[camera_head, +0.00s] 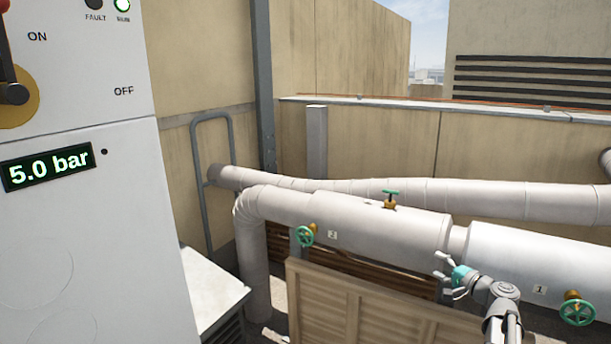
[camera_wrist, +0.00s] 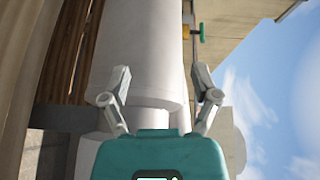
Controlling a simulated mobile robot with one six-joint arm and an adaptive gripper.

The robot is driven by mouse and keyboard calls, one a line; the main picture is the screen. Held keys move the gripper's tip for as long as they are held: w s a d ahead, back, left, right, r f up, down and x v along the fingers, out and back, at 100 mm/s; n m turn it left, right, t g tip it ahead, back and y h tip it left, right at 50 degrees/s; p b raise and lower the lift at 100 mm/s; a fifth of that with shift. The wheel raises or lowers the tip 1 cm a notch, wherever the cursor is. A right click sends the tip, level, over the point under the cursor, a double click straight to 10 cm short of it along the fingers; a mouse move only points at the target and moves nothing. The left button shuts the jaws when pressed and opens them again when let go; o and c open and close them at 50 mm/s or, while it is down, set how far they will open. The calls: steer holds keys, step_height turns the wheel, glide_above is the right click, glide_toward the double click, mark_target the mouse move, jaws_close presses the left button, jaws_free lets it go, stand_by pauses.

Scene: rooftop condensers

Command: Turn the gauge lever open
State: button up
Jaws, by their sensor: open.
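A small green handle on a brass body, which looks like the gauge lever (camera_head: 390,194), stands on top of the white insulated pipe (camera_head: 370,224). In the wrist view the green handle (camera_wrist: 201,31) shows near the top, right of centre, beside the pipe (camera_wrist: 143,55). My gripper (camera_head: 442,270) is open and empty, in front of the pipe, to the right of and lower than the lever in the head view. In the wrist view the fingers of my gripper (camera_wrist: 160,82) are spread wide, with nothing between them, and the lever is apart from them.
Green handwheels sit on the pipes near label 2 (camera_head: 305,236) and label 1 (camera_head: 577,309). A wooden slatted panel (camera_head: 350,304) stands in front of the pipe. A white cabinet (camera_head: 80,220) at left reads 5.0 bar and carries an ON/OFF switch (camera_head: 14,92).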

steer(key=s+a+f+n+g+h, duration=0.1)
steer(key=s+a+f+n+g, duration=0.15)
steer(key=a+f+g, duration=0.4)
steer(key=s+a+f+n+g, duration=0.1)
steer(key=s+a+f+n, duration=0.15)
steer(key=a, duration=0.75)
steer(key=s+a+f+n+g+h, duration=0.1)
steer(key=s+a+f+n+g, duration=0.1)
steer(key=a+f+n+g, duration=0.5)
steer(key=s+a+f+g+h+b, duration=0.1)
steer(key=s+a+f+h, duration=0.1)
steer(key=s+a+h, duration=0.5)
step_height(320, 180, up, 30)
steer(key=d+y+p, duration=0.1)
steer(key=p, duration=2.9)
steer(key=shift+s+d, duration=0.15)
steer(key=shift+f, duration=0.15)
steer(key=shift+s+d+y, duration=0.3)
steer(key=shift+s+d, duration=0.45)
steer(key=shift+d, duration=0.15)
steer(key=shift+w, duration=0.1)
